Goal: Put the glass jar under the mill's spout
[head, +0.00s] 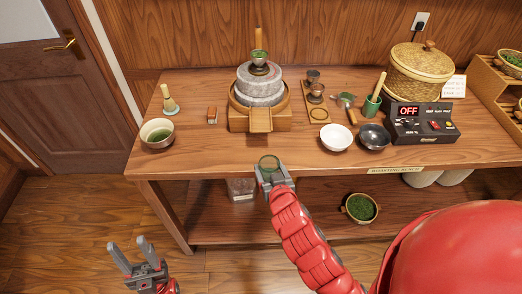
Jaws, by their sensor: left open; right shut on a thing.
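The stone mill (260,90) stands on its wooden base at the back middle of the bench, with its wooden spout (260,121) facing me. A small round glass jar (269,161) with a greenish look is in my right gripper (270,172), which is shut on it. In the picture the jar is just below the spout, at the bench's front edge; its height over the bench is hard to tell. The jar's lower part is hidden by the gripper. My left gripper (140,255) is open and empty, low in front of the bench at left.
The bench (200,155) has clear wood in front of the mill. A bowl of green (157,133) and a whisk (168,101) are at left. A white bowl (336,137), dark bowl (374,136) and control box (421,124) are at right. A lower shelf holds a green-filled bowl (360,208).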

